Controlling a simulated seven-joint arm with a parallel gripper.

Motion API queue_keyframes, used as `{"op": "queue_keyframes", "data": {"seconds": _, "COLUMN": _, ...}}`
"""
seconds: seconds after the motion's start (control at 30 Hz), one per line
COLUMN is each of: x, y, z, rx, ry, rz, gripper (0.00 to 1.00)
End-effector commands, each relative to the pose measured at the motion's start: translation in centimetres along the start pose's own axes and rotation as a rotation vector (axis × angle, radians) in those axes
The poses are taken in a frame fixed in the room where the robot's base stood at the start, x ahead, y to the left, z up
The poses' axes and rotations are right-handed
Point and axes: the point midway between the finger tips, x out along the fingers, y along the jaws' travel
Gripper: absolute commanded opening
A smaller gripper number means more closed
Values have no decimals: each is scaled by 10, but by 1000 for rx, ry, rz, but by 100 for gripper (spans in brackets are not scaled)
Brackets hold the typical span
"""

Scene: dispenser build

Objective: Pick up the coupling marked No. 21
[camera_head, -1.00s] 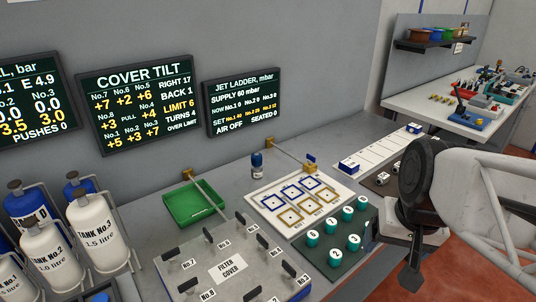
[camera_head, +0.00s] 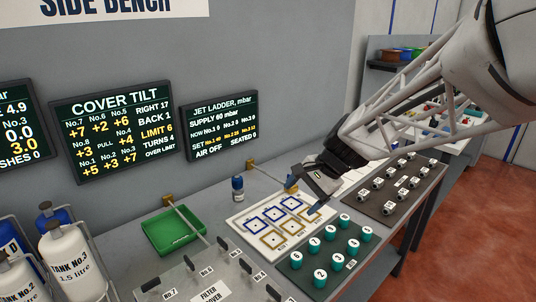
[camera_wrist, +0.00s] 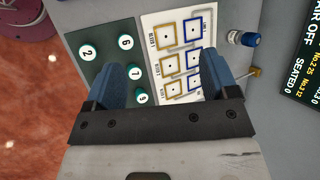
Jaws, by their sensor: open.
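My gripper (camera_head: 305,195) is open and empty, above the edge between the white board and the green mat. In the wrist view my gripper (camera_wrist: 162,70) has its two blue fingers wide apart, with nothing between them. Several small pale couplings (camera_head: 377,183) stand in rows on a dark mat (camera_head: 385,210), to the right of my gripper. Their marks are too small to read, so I cannot tell which is No. 21. The wrist view does not show them.
The green mat (camera_head: 313,290) holds several teal numbered caps (camera_head: 320,278). The white board (camera_head: 242,222) has blue and gold squares. My arm hides part of the back right.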

Motion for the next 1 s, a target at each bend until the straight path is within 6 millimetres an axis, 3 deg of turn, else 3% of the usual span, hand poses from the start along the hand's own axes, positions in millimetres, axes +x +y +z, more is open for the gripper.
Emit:
{"op": "queue_keyframes", "data": {"seconds": 0.5, "x": 75, "y": -95, "z": -74, "rx": 358, "ry": -194, "rz": -153, "gripper": 80}}
{"op": "queue_keyframes", "data": {"seconds": 1.0, "x": 165, "y": -170, "z": -150, "rx": 713, "ry": -384, "rz": -276, "gripper": 80}}
